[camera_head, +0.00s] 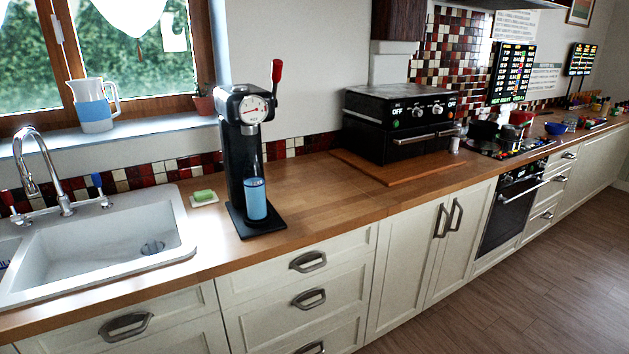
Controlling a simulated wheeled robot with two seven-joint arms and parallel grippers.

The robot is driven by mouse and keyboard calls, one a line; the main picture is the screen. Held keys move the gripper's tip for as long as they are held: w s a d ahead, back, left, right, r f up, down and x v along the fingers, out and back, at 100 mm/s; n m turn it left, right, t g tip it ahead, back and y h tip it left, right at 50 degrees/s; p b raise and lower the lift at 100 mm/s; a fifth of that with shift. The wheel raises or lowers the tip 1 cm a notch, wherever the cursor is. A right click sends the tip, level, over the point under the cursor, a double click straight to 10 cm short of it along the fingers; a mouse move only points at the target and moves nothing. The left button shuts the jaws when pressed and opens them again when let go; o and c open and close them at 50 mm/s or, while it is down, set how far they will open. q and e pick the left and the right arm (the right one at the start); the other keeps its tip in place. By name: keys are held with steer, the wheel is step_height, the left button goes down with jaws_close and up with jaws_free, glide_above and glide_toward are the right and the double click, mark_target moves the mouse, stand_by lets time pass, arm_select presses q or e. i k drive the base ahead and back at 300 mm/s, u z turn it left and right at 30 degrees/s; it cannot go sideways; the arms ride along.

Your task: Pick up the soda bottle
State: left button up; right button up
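I cannot make out a soda bottle for certain in the head view. A black drink dispenser (243,150) with a round gauge and a red lever stands upright on the wooden counter (315,190). A light blue cylindrical container (255,199) stands on the dispenser's base, under its head. I cannot tell whether it is a cup, a can or a bottle. Small items at the far right end of the counter are too small to tell apart. Neither of my grippers is in view.
A sink (100,245) with a tap (42,170) is at the left. A green sponge (204,196) lies beside it. A blue and white pitcher (93,106) stands on the windowsill. A black oven (400,122) sits further right. The counter between dispenser and oven is clear.

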mark_target(254, 180)
steer(key=z, duration=0.1)
steer(key=i, duration=0.85)
steer(key=u, duration=0.35)
